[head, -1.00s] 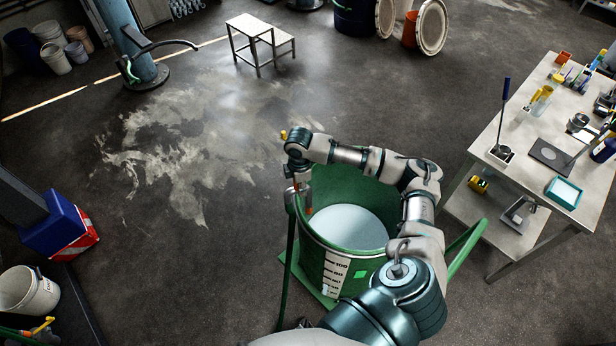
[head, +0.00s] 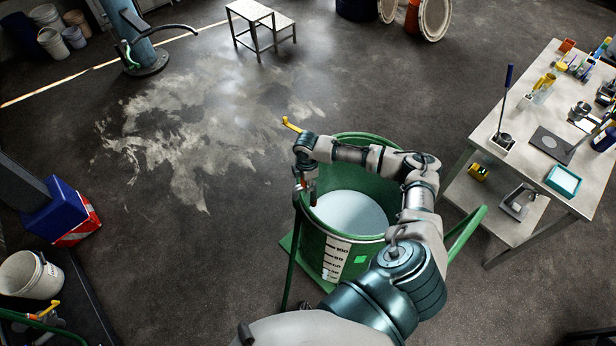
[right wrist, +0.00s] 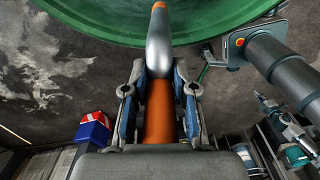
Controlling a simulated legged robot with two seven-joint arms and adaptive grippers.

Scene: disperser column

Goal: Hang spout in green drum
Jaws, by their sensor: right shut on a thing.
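The green drum (head: 375,148) stands on the floor below my right arm, open at the top, with a pale surface inside and a white level scale on its front. My right gripper (head: 307,186) is at the drum's left rim, pointing down. In the right wrist view, the right gripper (right wrist: 159,80) is shut on the spout, a silver tube (right wrist: 158,50) with an orange grip (right wrist: 159,112) and an orange tip. The tip lies over the drum's green rim (right wrist: 90,22) in that view; whether they touch is unclear. My left gripper is out of view.
A workbench (head: 512,160) with tools stands at the right. A step stool (head: 262,22) and a blue column (head: 135,40) are at the back. A white bucket (head: 30,275) and a blue box (head: 62,210) are at the left.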

